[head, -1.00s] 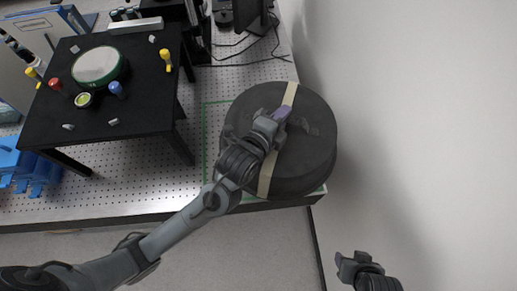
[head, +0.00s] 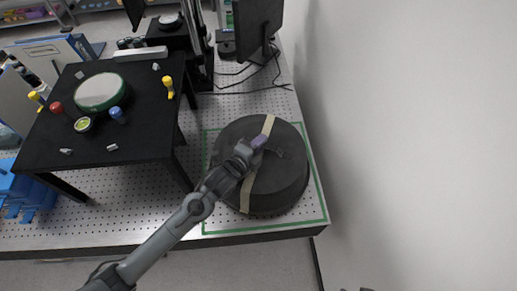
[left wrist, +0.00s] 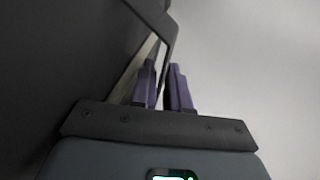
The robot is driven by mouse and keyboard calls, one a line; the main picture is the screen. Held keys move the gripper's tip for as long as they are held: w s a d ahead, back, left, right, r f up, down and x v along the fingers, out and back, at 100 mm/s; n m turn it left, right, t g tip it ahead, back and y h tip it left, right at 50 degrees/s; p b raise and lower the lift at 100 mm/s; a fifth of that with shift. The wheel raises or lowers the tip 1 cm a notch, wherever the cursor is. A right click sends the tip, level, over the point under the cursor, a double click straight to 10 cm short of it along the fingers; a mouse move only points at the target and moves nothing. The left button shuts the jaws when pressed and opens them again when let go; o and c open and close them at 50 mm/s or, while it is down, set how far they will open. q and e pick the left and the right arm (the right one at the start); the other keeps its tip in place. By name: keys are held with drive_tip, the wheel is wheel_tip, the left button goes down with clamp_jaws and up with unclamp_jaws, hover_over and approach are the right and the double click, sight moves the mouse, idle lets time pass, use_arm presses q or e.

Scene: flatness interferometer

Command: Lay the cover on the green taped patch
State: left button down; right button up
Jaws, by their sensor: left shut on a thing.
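The cover (head: 228,152) is a round black lid with a tan strap across it. In the head view it is upright inside the green taped patch (head: 318,185), whose outline shows around it. I cannot tell for certain whether its rim touches the surface. My left gripper (head: 259,142) is shut on the cover's handle at the top. In the left wrist view its purple fingers (left wrist: 165,88) are close on the dark handle (left wrist: 160,22), with the cover's dark side (left wrist: 60,65) at left. Only a sliver of my right gripper (head: 357,289) shows at the bottom edge.
The patch is at the front right corner of a perforated bench (head: 150,222), beside a white wall (head: 420,130). A black table (head: 135,143) with a green-rimmed disc (head: 99,91) and several knobs stands to the left. A monitor (head: 255,28) and cables are behind.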

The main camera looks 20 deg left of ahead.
use_arm(q)
drive_tip(key=shift+w+a+f, duration=0.15)
drive_tip(key=shift+w+a, duration=0.05)
drive_tip(key=shift+a, duration=0.05)
wheel_tip(320, 180, down, 4)
drive_tip(key=shift+r, duration=0.2)
drive_tip(key=shift+f, duration=0.2)
drive_tip(key=c, duration=1.1)
unclamp_jaws()
drive_tip(key=shift+f, duration=0.2)
drive_tip(key=shift+r, duration=0.1)
drive_tip(key=shift+s+a+r, duration=0.1)
drive_tip(key=shift+s+r, duration=0.05)
drive_tip(key=shift+s, duration=0.35)
drive_tip(key=v, duration=0.9)
drive_tip(key=shift+s, duration=0.3)
drive_tip(key=shift+s+a+r, duration=0.15)
drive_tip(key=shift+s+r, duration=0.15)
drive_tip(key=shift+s, duration=0.35)
